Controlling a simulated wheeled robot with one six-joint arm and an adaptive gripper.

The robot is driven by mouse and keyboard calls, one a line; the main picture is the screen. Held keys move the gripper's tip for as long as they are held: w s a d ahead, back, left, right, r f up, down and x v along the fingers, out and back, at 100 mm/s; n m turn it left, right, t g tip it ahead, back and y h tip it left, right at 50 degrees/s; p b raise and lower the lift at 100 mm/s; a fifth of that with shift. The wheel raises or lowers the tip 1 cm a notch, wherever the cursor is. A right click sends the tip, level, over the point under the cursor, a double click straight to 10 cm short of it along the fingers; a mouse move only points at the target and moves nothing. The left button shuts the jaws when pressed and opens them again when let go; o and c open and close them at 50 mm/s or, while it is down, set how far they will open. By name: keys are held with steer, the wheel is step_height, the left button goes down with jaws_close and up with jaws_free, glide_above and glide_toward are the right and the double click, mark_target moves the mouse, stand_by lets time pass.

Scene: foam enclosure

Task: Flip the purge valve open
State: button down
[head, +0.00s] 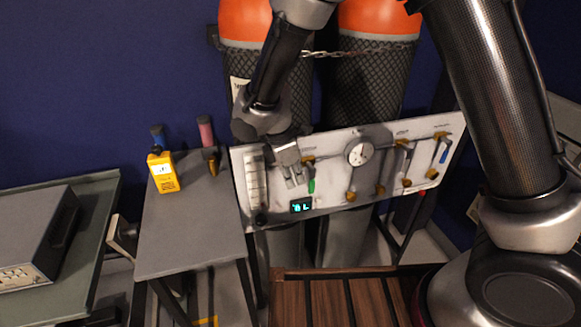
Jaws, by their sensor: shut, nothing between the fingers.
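A white valve panel (335,195) stands in front of two orange-topped gas cylinders. It carries a green-handled lever (312,186), hanging down at the left, and a blue-handled lever (443,154), hanging down at the far right. Several brass fittings lie between them. The labels are too small to read, so I cannot tell which lever is the purge valve. My gripper (294,182) is shut and empty. It points down in front of the panel, just left of the green lever. I cannot tell whether they touch. My gripper hides part of the panel behind it.
A round gauge (359,151), a flow tube (256,185) and a lit display (301,205) are on the panel. A yellow meter (163,172) stands on a grey side table (190,230) at left. A chain (335,53) crosses the cylinders. A slatted wooden surface (335,300) lies below.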

mark_target(314, 187)
steer(key=shift+x, duration=1.55)
steer(key=shift+w+d+f+h, duration=0.1)
steer(key=shift+d+f+h, duration=0.25)
steer(key=shift+h, duration=0.45)
steer(key=shift+d, duration=0.1)
steer(key=shift+w+d+f+t+h, duration=0.2)
steer(key=shift+d+h, duration=0.35)
steer(key=shift+d, duration=0.15)
steer(key=shift+w+d+f+t+h, duration=0.15)
steer(key=shift+w+d+t+h, duration=0.1)
steer(key=shift+d+h, duration=0.35)
steer(key=shift+w+d+f+t+h, duration=0.2)
steer(key=shift+d+h, duration=0.25)
steer(key=shift+d, duration=0.5)
steer(key=shift+r, duration=0.1)
